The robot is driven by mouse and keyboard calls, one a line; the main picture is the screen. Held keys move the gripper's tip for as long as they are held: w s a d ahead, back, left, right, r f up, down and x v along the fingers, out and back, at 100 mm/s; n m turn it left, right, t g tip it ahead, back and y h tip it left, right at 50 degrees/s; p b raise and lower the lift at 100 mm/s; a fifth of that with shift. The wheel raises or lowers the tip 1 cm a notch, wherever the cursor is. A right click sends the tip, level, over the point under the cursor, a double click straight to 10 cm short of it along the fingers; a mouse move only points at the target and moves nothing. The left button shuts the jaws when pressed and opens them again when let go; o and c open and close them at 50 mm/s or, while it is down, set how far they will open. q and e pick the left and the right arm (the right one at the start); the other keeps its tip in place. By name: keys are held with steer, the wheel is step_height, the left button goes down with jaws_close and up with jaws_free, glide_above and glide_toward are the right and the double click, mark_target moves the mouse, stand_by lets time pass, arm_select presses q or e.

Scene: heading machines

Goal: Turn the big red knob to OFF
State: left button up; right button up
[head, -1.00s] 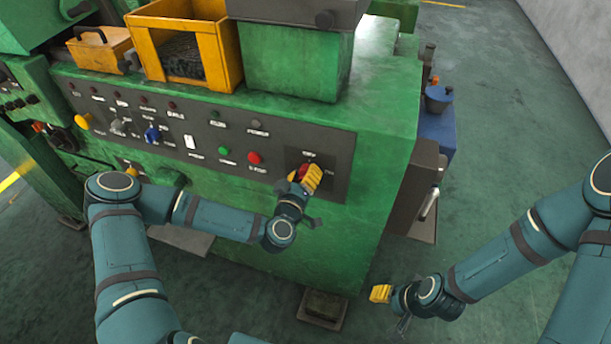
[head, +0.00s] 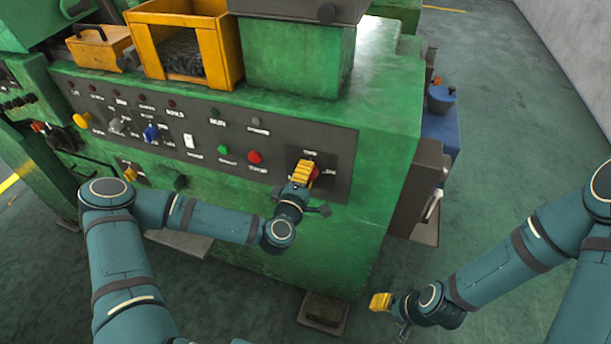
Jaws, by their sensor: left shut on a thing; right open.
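The big red knob (head: 315,171) is at the right end of the dark control panel on the green machine. Only part of it shows, as my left gripper (head: 303,172) covers much of it. My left gripper's yellow fingers are shut on the knob. White lettering stands above the knob and to its right, too small to read surely. My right gripper (head: 381,301) is open and empty, low over the floor to the right of the machine.
A red button (head: 254,157) and a green button (head: 223,149) sit left of the knob. A yellow box (head: 187,45) stands on the machine top. A grey box with a handle (head: 424,196) is on the machine's right side.

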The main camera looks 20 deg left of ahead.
arm_select(q)
steer(key=shift+n, duration=0.4)
steer(key=o, duration=1.2)
steer(key=s, duration=0.7)
steer(key=shift+s+a, duration=0.1)
steer(key=shift+s, duration=0.2)
